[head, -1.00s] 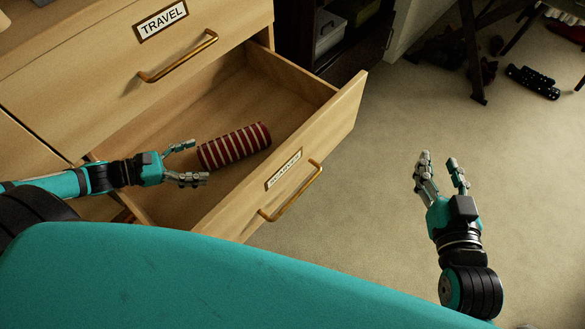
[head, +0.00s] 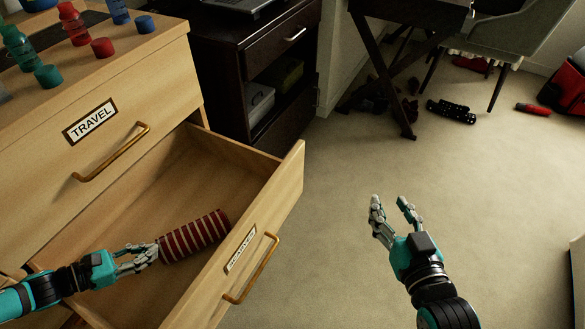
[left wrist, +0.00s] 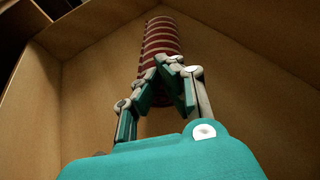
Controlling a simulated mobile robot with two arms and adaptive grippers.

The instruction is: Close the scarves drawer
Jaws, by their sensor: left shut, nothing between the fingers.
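The scarves drawer (head: 238,262) is pulled open, with its label and brass handle (head: 252,268) on the front panel. A rolled red scarf with pale stripes (head: 195,237) lies inside. My left gripper (head: 152,252) is inside the drawer, shut and empty, its fingertips close to the near end of the roll. In the left wrist view the closed fingertips (left wrist: 168,66) appear just in front of the striped roll (left wrist: 160,40); whether they touch it I cannot tell. My right gripper (head: 390,200) is open and empty, over the floor right of the drawer.
The travel drawer (head: 90,120) above is shut. Small bottles and caps stand on the dresser top (head: 130,50). A dark cabinet (head: 240,85) stands behind. Dark items lie under a desk (head: 380,80) at the back. The floor (head: 340,250) before the drawer is clear.

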